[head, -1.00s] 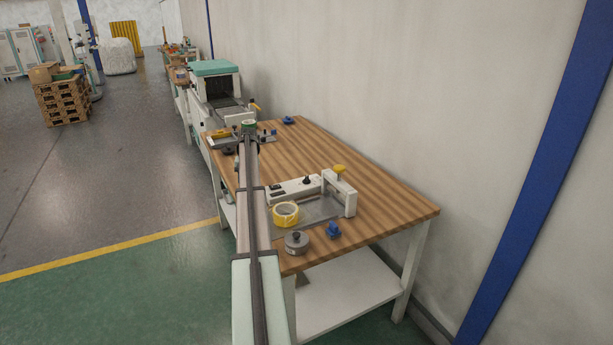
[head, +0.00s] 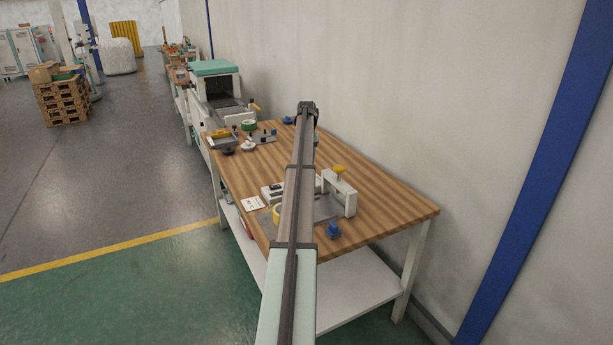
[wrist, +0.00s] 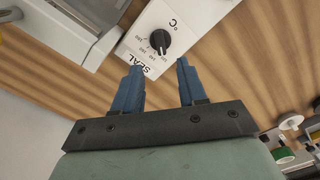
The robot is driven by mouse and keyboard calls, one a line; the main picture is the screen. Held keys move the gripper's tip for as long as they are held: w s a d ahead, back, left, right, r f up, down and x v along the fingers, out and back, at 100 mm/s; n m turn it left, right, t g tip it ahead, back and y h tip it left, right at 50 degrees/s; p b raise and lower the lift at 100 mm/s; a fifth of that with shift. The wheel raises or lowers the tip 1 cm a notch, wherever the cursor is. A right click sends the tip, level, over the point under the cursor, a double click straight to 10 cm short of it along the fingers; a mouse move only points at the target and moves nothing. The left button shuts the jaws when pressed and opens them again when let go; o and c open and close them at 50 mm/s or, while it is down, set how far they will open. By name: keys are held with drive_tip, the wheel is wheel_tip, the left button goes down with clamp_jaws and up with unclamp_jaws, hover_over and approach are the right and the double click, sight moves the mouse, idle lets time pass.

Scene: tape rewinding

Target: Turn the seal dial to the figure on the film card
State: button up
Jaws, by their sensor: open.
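In the wrist view, the black seal dial (wrist: 160,41) sits on a white panel marked "SEAL" and "°C", with small figures around it. My gripper (wrist: 158,67) has two blue fingers, spread apart with nothing between them. The fingertips are near the panel's edge, just short of the dial in the picture, and no contact with it shows. In the head view, the white film card (head: 252,203) lies on the near left part of the table; its figure is too small to read surely. My arm hides the dial there.
The sealer has a yellow-knobbed arm (head: 339,169). A blue knobbed piece (head: 333,230) stands near the front edge. A green roll (head: 249,125) is at the far end. The table's right side (head: 385,205) is clear.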

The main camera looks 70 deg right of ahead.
wheel_tip(320, 180, down, 9)
drive_tip(key=shift+r, duration=0.1)
idle(0.3)
clamp_jaws()
idle(0.4)
